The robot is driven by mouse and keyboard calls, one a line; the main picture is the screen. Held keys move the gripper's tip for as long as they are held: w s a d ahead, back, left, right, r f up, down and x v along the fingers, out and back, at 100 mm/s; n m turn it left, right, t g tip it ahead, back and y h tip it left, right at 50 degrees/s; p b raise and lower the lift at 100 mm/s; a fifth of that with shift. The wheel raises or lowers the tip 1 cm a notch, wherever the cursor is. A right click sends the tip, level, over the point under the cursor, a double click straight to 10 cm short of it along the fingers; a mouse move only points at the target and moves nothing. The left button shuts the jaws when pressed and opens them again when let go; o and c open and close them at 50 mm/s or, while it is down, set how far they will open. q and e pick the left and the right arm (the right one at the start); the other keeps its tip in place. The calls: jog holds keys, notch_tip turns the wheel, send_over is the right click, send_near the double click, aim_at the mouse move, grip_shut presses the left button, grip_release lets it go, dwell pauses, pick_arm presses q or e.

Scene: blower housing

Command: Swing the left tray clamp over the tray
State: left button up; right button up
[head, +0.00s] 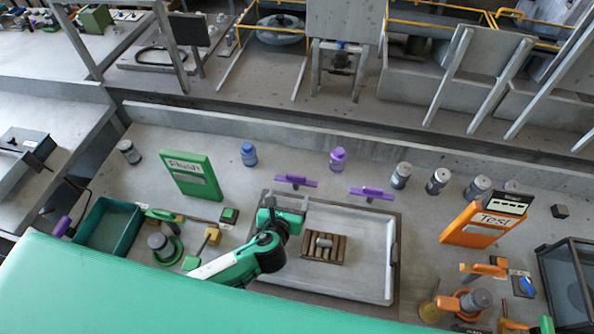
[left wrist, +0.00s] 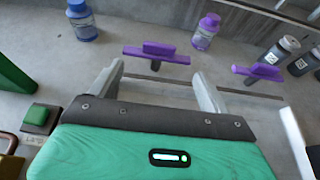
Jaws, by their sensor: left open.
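The left tray clamp (head: 296,182) is a purple bar with a raised grip on a short grey post, at the back edge of the grey tray (head: 376,262). In the left wrist view the clamp (left wrist: 157,53) lies just beyond the fingertips, roughly centred between them. My left gripper (head: 285,207) is over the tray's back left corner. It shows open and empty in the left wrist view (left wrist: 158,72), its two grey fingers apart. The matching right clamp (head: 372,193) stands farther right along the back edge. My right gripper is out of view.
Blue (head: 248,154) and purple (head: 338,159) bottles stand behind the clamps. A green sign (head: 191,176) is left, an orange sign (head: 482,224) right. Bench between clamps and bottles is clear.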

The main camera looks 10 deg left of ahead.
pick_arm(q)
send_near(295, 177)
jog(key=x, duration=0.2)
jog(key=shift+w+d+p, duration=0.1)
jog(key=shift+w+p, duration=0.25)
jog(key=shift+p, duration=0.05)
jog(key=x, duration=0.7)
jog(key=shift+f+p, duration=0.2)
jog(key=shift+p, duration=0.15)
jog(key=shift+w+f, duration=0.2)
jog(key=shift+w, duration=0.2)
jog(key=c, duration=1.4)
jog(key=shift+w, duration=0.1)
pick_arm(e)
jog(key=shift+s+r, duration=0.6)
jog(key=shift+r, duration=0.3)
